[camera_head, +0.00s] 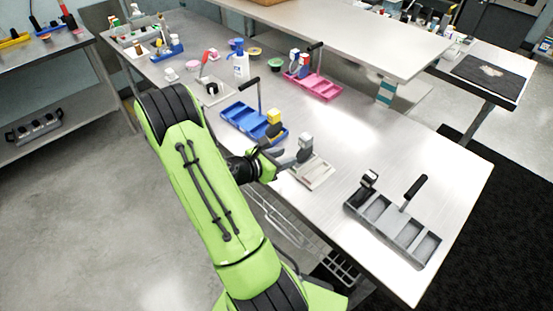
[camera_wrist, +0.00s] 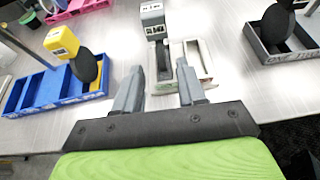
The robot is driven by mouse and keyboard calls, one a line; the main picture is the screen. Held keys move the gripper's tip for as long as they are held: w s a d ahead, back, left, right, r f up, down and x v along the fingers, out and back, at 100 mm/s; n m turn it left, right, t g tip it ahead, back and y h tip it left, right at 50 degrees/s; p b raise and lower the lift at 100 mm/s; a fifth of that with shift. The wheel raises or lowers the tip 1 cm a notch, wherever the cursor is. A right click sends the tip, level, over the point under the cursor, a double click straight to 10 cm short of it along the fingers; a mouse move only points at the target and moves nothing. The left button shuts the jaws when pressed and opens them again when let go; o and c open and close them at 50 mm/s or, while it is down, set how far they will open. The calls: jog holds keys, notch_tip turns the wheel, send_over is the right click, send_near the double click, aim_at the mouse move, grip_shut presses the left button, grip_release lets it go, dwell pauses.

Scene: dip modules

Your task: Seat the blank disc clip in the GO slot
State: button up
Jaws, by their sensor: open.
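A grey-topped clip with a dark disc (camera_wrist: 152,14) stands upright at a small pale two-slot tray (camera_wrist: 205,62). In the head view the grey clip (camera_head: 305,143) rises above the pale tray (camera_head: 318,175). My gripper (camera_wrist: 160,72) is open, its two fingers apart and empty, with the clip just beyond and between them. In the head view my gripper (camera_head: 284,155) is left of the clip. A yellow clip (camera_wrist: 62,41) with a black disc stands at the blue tray (camera_wrist: 30,92). I cannot read which clip is blank or which slot says GO.
The blue tray (camera_head: 240,116) has an upright black handle. A pink tray (camera_head: 320,88) lies behind it. A grey tray (camera_head: 425,250) with a black handle and a black clip stands at the right. A pump bottle (camera_head: 240,64) is farther back. Bare tabletop lies between the pale and grey trays.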

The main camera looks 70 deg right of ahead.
jog(key=w+a+r+m+t+y, duration=0.2)
jog(key=w+a+r+m, duration=0.15)
jog(key=a, duration=0.25)
jog(key=w+a+r+m+t+y, duration=0.2)
jog(key=w+a+r+m+t, duration=0.15)
jog(key=a, duration=0.35)
jog(key=w+a+r+m+t+y, duration=0.2)
jog(key=a+m+y, duration=0.15)
jog(key=a, duration=0.25)
jog(key=s+a+r+m+t+y, duration=0.1)
jog(key=s+a+r+t+y, duration=0.1)
jog(key=a, duration=0.7)
jog(key=s+a+r+m+t+y, duration=0.1)
jog(key=s+a+r+t+y, duration=0.1)
jog(key=a+r, duration=0.3)
jog(key=s+a+y, duration=0.1)
jog(key=a, duration=0.3)
jog(key=shift+r, duration=0.3)
jog(key=shift+m, duration=0.25)
jog(key=shift+d, duration=0.1)
